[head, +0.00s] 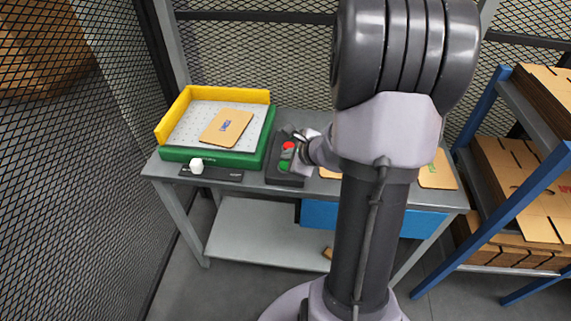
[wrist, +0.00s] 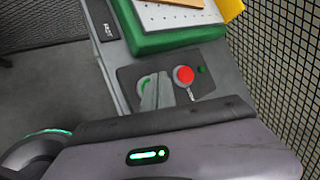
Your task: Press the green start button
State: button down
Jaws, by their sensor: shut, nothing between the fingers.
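The green start button (wrist: 143,84) is on a dark control box, partly hidden behind my gripper's fingers in the wrist view. In the head view the green button (head: 284,166) shows at the front of the box, below the red button (head: 289,146). The red button (wrist: 184,75) also shows in the wrist view, right of the fingers. My gripper (wrist: 155,92) is shut and empty, its fingertips over or at the green button. I cannot tell whether they touch it.
A green tray (head: 215,158) with a yellow fence holds a cardboard blank (head: 227,127), left of the control box (head: 284,180). A white knob (head: 196,166) sits at the table's front edge. Mesh fencing stands behind and left; a blue-posted rack (head: 520,195) stands right.

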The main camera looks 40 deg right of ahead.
jog(key=shift+f+b, duration=0.45)
jog(key=shift+b, duration=0.05)
